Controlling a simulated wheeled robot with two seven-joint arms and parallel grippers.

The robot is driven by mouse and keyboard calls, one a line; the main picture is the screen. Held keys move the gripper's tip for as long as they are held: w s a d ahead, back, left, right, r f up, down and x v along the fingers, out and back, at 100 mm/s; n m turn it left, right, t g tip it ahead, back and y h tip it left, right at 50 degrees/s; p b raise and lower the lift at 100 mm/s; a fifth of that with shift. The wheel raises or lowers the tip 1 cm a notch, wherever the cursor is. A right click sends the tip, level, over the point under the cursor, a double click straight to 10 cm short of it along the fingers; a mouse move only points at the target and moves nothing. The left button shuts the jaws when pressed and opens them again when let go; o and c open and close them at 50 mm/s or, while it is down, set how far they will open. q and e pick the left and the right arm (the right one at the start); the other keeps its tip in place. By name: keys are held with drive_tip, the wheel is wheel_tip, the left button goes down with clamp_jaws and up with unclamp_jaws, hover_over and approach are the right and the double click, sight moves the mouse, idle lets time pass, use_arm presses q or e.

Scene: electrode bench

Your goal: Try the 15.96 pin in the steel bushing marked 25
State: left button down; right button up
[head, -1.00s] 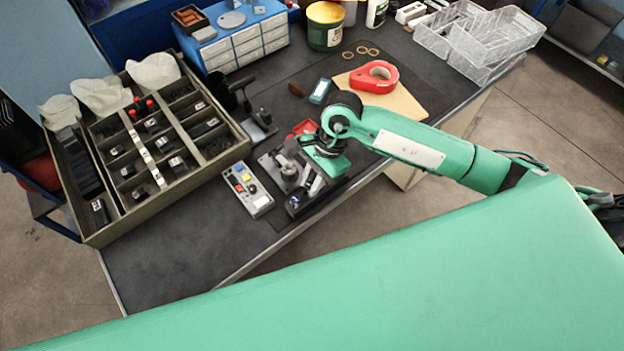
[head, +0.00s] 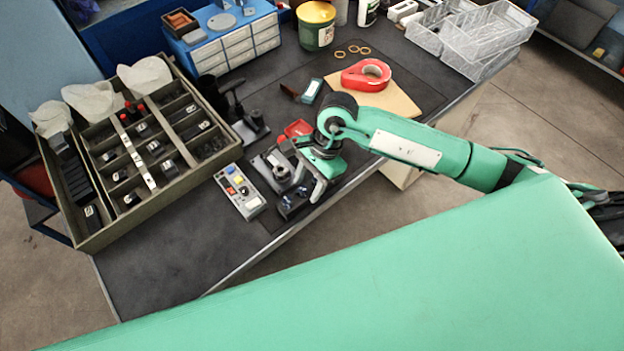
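My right gripper (head: 318,187) points down over the front edge of the bench, at the right side of a small dark fixture (head: 272,176) with grey metal parts. Its pale fingers are partly seen edge-on, so I cannot tell whether they are open or hold anything. A small dark block (head: 291,206) with shiny parts sits just below and left of the fingers. I cannot make out the 15.96 pin or the steel bushing marked 25; no number is readable at this size. My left gripper is not in view.
A divided tray (head: 222,160) with several labelled dark blocks stands at the left. A button box (head: 240,192) lies left of the fixture. Wire baskets (head: 490,40) stand at the back right. The front-left bench top is clear.

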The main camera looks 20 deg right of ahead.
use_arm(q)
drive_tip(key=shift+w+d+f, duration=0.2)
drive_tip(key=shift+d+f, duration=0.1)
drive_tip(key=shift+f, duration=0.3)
use_arm(e)
drive_tip(key=shift+a+f, duration=0.1)
drive_tip(key=shift+f, duration=0.45)
drive_tip(key=shift+a, duration=0.45)
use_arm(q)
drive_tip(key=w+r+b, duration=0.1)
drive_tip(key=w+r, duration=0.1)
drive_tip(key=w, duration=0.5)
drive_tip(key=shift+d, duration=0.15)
use_arm(e)
drive_tip(key=v, duration=1.5)
drive_tip(key=shift+d, duration=0.25)
drive_tip(key=shift+s, duration=0.1)
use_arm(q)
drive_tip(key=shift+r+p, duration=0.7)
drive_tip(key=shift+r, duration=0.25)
use_arm(e)
wheel_tip(320, 180, up, 5)
